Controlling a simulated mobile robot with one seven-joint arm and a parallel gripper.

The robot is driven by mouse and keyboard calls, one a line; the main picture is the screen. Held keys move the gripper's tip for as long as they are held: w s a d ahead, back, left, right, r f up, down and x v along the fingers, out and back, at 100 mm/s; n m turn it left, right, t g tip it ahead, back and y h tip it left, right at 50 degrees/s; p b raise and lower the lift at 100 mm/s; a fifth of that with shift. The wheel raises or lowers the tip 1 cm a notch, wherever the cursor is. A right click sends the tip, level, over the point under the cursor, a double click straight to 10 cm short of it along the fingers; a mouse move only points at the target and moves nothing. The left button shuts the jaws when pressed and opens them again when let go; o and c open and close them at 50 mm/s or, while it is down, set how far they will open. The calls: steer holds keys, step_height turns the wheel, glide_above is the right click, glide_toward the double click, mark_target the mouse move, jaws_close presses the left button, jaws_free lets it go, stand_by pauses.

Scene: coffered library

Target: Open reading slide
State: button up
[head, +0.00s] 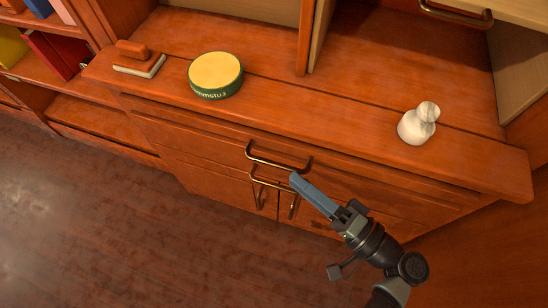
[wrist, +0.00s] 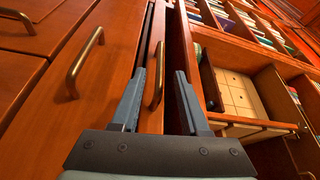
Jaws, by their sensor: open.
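The reading slide (wrist: 151,50) appears as a thin wooden front just under the countertop. It looks flush with the cabinet, with no visible pulled-out board. Its brass bar handle (head: 278,158) is the upper one in the head view. In the wrist view this handle (wrist: 158,77) lies between my two spread fingers, with gaps at both sides. My gripper (head: 293,176) is open and empty, its blue-grey fingers pointing at the cabinet front close to the handle. In the wrist view my gripper (wrist: 157,75) straddles the handle line. Contact cannot be told.
On the countertop (head: 320,110) stand a brush-like block (head: 139,61), a round green-and-yellow tin (head: 215,77) and a white figure (head: 417,125). The floor (head: 120,225) in front is clear.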

mark_target(274, 162)
steer(key=x, duration=0.7)
steer(key=shift+b, duration=0.3)
jaws_close()
stand_by(1.0)
